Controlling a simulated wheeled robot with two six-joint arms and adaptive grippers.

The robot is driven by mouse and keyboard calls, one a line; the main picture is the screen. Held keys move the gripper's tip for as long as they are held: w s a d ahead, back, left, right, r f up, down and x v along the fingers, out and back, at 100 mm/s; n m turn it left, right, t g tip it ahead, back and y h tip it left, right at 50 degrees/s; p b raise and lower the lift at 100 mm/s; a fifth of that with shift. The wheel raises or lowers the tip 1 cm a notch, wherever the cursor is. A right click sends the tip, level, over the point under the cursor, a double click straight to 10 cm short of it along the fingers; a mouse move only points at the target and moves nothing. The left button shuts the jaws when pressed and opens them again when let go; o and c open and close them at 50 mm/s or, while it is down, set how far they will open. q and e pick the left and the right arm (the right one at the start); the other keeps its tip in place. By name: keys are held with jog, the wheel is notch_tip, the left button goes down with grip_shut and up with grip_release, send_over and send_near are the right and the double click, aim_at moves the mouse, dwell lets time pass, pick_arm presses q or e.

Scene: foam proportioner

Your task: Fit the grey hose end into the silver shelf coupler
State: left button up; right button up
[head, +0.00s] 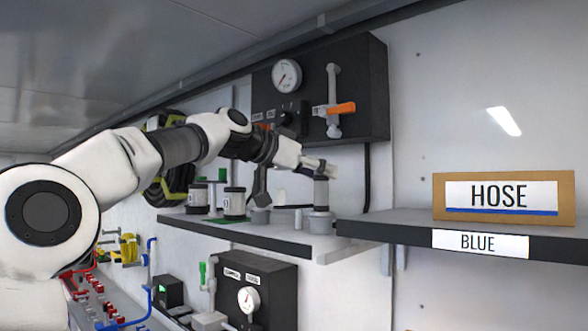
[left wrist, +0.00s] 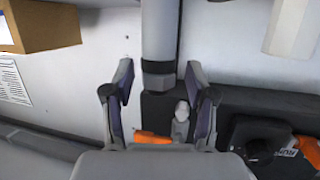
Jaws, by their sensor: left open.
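The grey hose end (head: 321,194) stands upright at the front edge of the shelf, directly above a wider silver coupler (head: 321,223). I cannot tell how deep it sits in the coupler. My left gripper (head: 318,168) is at the top of the hose end. In the left wrist view the grey hose end (left wrist: 159,35), with a dark band near its tip, comes between the two open fingers (left wrist: 160,98). White gaps show on its left side, so the fingers are not closed on it. The coupler is not clear in the wrist view. My right gripper is not in view.
A dark panel (head: 375,90) with a gauge and an orange-handled valve (head: 341,108) is behind and above. A HOSE sign box (head: 440,190) stands right.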

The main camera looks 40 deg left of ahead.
pick_arm(q)
jog(key=s+b, duration=0.1)
jog(key=b, duration=0.1)
jog(key=s+f+b, duration=0.1)
jog(key=b, duration=0.1)
jog(key=shift+a, duration=0.2)
jog(key=r+b+v, duration=0.1)
jog(key=b+v, duration=0.2)
jog(key=v, duration=0.6)
jog(key=shift+r, duration=0.25)
jog(key=shift+s, duration=0.1)
